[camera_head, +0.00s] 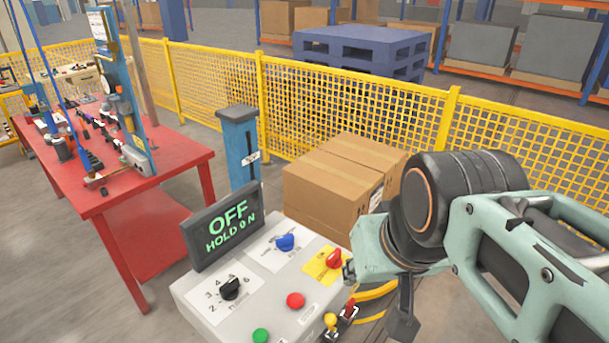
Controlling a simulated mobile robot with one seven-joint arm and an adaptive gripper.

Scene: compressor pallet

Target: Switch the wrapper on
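The wrapper's control panel (250,310) is a pale box at the lower middle. Its dark display (226,226) reads "OFF" and "HOLD 0 N" in green. A red rotary knob (334,259) sits on a yellow plate at the panel's right. A blue knob (285,242) and a black numbered dial (230,288) are to its left. A red button (295,300) and a green button (261,336) are near the front. My gripper (349,271) is just right of the red knob, mostly hidden by my wrist; whether it touches the knob and its finger opening are unclear.
A blue post (240,145) rises behind the display. A red workbench (165,172) with tools is at left.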

